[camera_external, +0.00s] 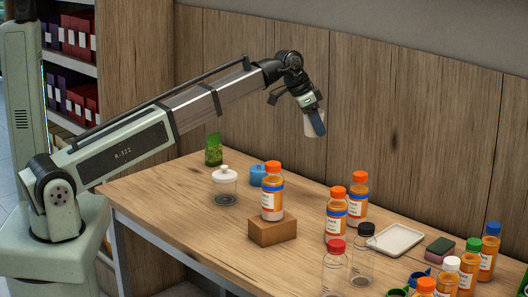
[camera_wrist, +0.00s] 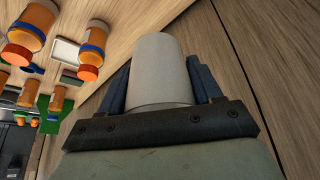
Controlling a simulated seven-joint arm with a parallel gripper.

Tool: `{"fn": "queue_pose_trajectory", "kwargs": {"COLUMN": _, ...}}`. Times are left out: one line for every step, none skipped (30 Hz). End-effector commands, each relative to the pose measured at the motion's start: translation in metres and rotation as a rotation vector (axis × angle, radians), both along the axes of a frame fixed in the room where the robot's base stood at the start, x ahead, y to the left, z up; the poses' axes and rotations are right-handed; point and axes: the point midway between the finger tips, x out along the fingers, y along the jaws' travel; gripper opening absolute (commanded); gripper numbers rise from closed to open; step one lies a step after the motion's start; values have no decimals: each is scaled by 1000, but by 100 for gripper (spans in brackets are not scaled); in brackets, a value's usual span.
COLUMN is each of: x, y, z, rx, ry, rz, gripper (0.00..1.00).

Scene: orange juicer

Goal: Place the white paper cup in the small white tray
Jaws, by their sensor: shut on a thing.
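The white paper cup (camera_wrist: 161,65) is between the blue fingers of my gripper (camera_wrist: 163,78) in the wrist view. My gripper is shut on it. In the external view the cup (camera_external: 309,126) is partly hidden by a blue finger, and my gripper (camera_external: 314,122) holds it high above the back of the table. The small white tray (camera_external: 395,240) lies on the table to the right of and below my gripper, and looks empty. The tray (camera_wrist: 66,52) also shows in the wrist view at the upper left.
Orange juice bottles (camera_external: 337,215) stand left of the tray, one on a wooden block (camera_external: 272,230). A black-capped clear bottle (camera_external: 363,260) stands in front of the tray. A sponge (camera_external: 440,248) and several bottles (camera_external: 469,270) are to its right. A wooden wall (camera_external: 400,110) rises behind.

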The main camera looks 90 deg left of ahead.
Motion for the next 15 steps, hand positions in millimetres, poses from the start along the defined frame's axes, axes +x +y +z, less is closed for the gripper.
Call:
{"fn": "queue_pose_trajectory", "kwargs": {"x": 18, "y": -12, "z": 1, "rx": 1, "ry": 0, "rz": -1, "gripper": 36}}
{"fn": "queue_pose_trajectory", "kwargs": {"x": 26, "y": -18, "z": 1, "rx": 0, "ry": 0, "rz": 4, "gripper": 36}}
{"fn": "queue_pose_trajectory", "kwargs": {"x": 37, "y": -27, "z": 1, "rx": 0, "ry": 0, "rz": 8, "gripper": 36}}
{"fn": "queue_pose_trajectory", "kwargs": {"x": 45, "y": -34, "z": 0, "rx": 0, "ry": 1, "rz": 11, "gripper": 36}}
{"fn": "queue_pose_trajectory", "kwargs": {"x": 53, "y": -41, "z": 0, "rx": 1, "ry": 1, "rz": 15, "gripper": 36}}
{"fn": "queue_pose_trajectory", "kwargs": {"x": 63, "y": -50, "z": 0, "rx": 0, "ry": 1, "rz": 19, "gripper": 36}}
{"fn": "queue_pose_trajectory", "kwargs": {"x": 71, "y": -58, "z": 0, "rx": -1, "ry": 1, "rz": 23, "gripper": 36}}
{"fn": "queue_pose_trajectory", "kwargs": {"x": 79, "y": -65, "z": 0, "rx": 1, "ry": 0, "rz": 25, "gripper": 36}}
{"fn": "queue_pose_trajectory", "kwargs": {"x": 89, "y": -75, "z": 0, "rx": 1, "ry": 0, "rz": 30, "gripper": 36}}
{"fn": "queue_pose_trajectory", "kwargs": {"x": 97, "y": -83, "z": 0, "rx": 0, "ry": 0, "rz": 33, "gripper": 36}}
{"fn": "queue_pose_trajectory", "kwargs": {"x": 104, "y": -91, "z": 0, "rx": 0, "ry": 0, "rz": 35, "gripper": 36}}
{"fn": "queue_pose_trajectory", "kwargs": {"x": 114, "y": -101, "z": 0, "rx": -1, "ry": 1, "rz": 40, "gripper": 36}}
{"fn": "queue_pose_trajectory", "kwargs": {"x": 121, "y": -110, "z": 0, "rx": 1, "ry": 1, "rz": 42, "gripper": 36}}
{"fn": "queue_pose_trajectory", "kwargs": {"x": 128, "y": -118, "z": 0, "rx": 0, "ry": 1, "rz": 46, "gripper": 36}}
{"fn": "queue_pose_trajectory", "kwargs": {"x": 138, "y": -130, "z": 0, "rx": 0, "ry": 1, "rz": 49, "gripper": 36}}
